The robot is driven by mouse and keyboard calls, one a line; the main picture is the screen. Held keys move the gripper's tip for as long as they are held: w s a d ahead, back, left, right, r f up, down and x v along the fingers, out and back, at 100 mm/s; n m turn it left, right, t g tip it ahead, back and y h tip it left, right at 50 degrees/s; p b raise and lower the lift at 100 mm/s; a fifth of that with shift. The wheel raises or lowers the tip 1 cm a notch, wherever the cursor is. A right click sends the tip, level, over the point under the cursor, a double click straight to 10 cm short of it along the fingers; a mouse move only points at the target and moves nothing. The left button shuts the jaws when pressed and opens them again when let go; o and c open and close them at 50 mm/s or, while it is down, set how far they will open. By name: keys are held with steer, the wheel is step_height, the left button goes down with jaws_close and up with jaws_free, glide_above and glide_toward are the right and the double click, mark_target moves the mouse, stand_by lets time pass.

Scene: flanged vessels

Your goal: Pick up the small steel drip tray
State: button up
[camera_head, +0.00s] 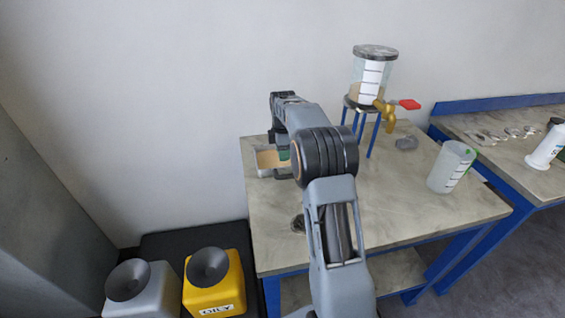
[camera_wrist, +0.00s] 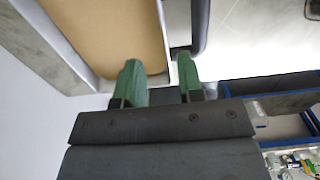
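A small pale tray (camera_head: 264,172) with a tan inside stands at the far left corner of the worktable; I take it as the drip tray. In the wrist view the tray (camera_wrist: 162,22) fills the upper left, its light rim running down toward the fingers. My gripper (camera_head: 283,156) is at the tray's right side, partly hidden by my arm. In the wrist view my gripper (camera_wrist: 159,72) has two green fingers standing apart, the left one overlapping the tray's edge and the right one outside it. I cannot tell whether they touch the rim.
A clear vessel (camera_head: 372,75) with a brass tap stands on a blue-legged stand at the back. A translucent beaker (camera_head: 451,167) is at the right. A dark round object (camera_head: 298,223) lies near the front left. A yellow container (camera_head: 213,280) stands below. The table's middle right is clear.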

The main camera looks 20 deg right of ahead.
mark_target(284, 167)
steer(key=shift+s+f, duration=0.2)
steer(key=shift+f, duration=1.4)
steer(key=shift+s+f, duration=0.15)
steer(key=shift+f, duration=1.45)
steer(key=shift+c, duration=0.5)
jaws_close()
steer(key=shift+r, duration=0.1)
